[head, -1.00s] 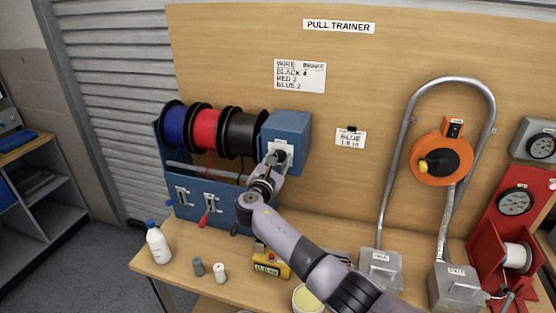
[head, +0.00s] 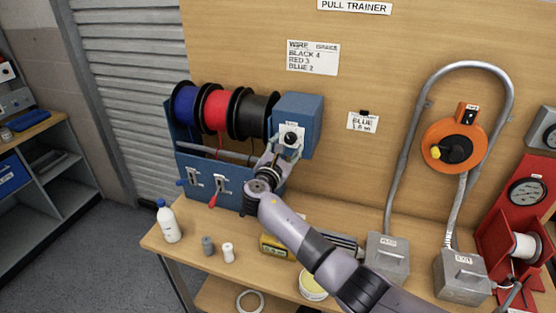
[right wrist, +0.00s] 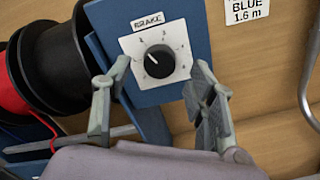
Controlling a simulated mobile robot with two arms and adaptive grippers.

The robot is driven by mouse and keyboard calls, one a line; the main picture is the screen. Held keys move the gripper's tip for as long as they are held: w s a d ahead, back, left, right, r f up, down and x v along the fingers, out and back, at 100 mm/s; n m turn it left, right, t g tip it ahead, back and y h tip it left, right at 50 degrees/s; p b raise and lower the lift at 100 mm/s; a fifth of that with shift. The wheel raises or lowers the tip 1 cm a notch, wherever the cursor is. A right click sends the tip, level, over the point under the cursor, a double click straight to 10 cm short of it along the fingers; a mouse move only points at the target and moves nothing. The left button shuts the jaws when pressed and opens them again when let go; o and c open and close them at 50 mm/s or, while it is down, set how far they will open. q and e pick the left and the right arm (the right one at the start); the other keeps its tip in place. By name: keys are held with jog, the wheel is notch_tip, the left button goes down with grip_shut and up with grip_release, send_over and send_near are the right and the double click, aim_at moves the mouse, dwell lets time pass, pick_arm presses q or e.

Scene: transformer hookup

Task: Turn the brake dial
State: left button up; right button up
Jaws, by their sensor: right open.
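The brake dial (head: 291,138) is a black round knob on a white plate on the front of the blue box (head: 312,118). In the right wrist view the black knob (right wrist: 159,61) sits under a "BRAKE" label, its white pointer line toward the upper left. My right gripper (head: 280,154) is just below and in front of the dial in the head view. In the right wrist view my right gripper (right wrist: 162,66) is open, with one finger on each side of the dial plate and nothing between them. I cannot tell how far the fingertips are from the knob.
Blue, red and black spools (head: 216,110) sit left of the box. A note (head: 313,57) above reads black 4, red 3, blue 2; another card (head: 362,122) reads blue 1.6 m. A white bottle (head: 168,222) stands at the bench's left. Grey boxes (head: 387,258) stand right of my arm.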

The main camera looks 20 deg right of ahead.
jog(key=v, duration=0.9)
jog(key=shift+s+a, duration=0.2)
jog(key=shift+s, duration=0.1)
jog(key=shift+f, duration=0.1)
